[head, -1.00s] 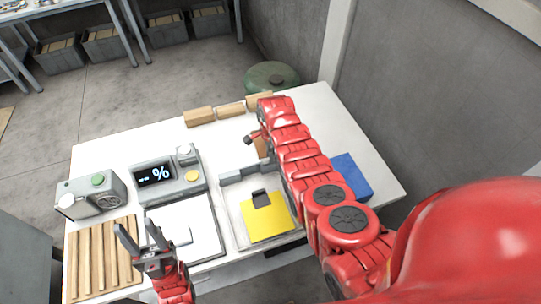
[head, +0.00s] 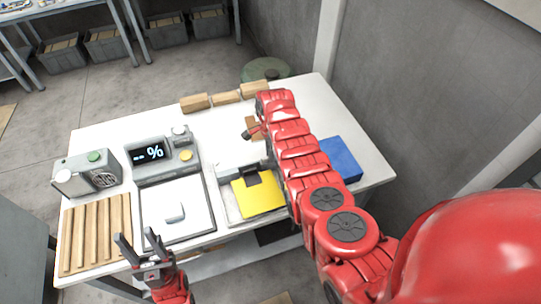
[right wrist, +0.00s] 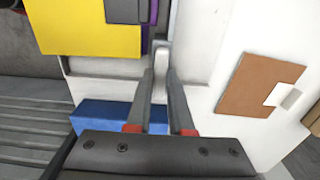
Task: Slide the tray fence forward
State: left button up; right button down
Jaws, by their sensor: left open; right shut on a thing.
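The shallow grey tray (head: 226,211) lies on the table right of the scale, holding a yellow sheet (head: 262,199) with a dark tab (head: 250,177). The sheet also shows at upper left in the right wrist view (right wrist: 90,25). My right gripper (right wrist: 160,82) is shut on a pale upright piece of the tray fence (right wrist: 161,58), beside the tray. In the head view my right arm hides this gripper, and the fence is hard to make out near the sheet's far edge. My left gripper (head: 137,241) is open and empty over the table's front left edge.
The scale (head: 157,160) with its white plate, a grey device (head: 87,174) and a slatted wooden rack (head: 95,232) stand to the left. Wooden blocks (head: 226,97) line the far edge. A blue block (head: 341,158) lies right of my right arm.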

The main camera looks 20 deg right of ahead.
jog(key=shift+f, duration=0.2)
jog(key=c, duration=1.1)
grip_release()
jog(key=shift+s, duration=0.1)
jog(key=o, duration=0.3)
jog(key=shift+r, duration=0.2)
jog(key=shift+w+r, duration=0.2)
jog(key=shift+r, duration=0.05)
notch_tip(320, 180, up, 6)
jog(key=b, duration=0.2)
jog(key=shift+b, duration=0.3)
notch_tip(320, 180, up, 10)
jog(key=p, duration=0.1)
jog(key=shift+r+p, duration=0.25)
jog(key=shift+p, duration=0.1)
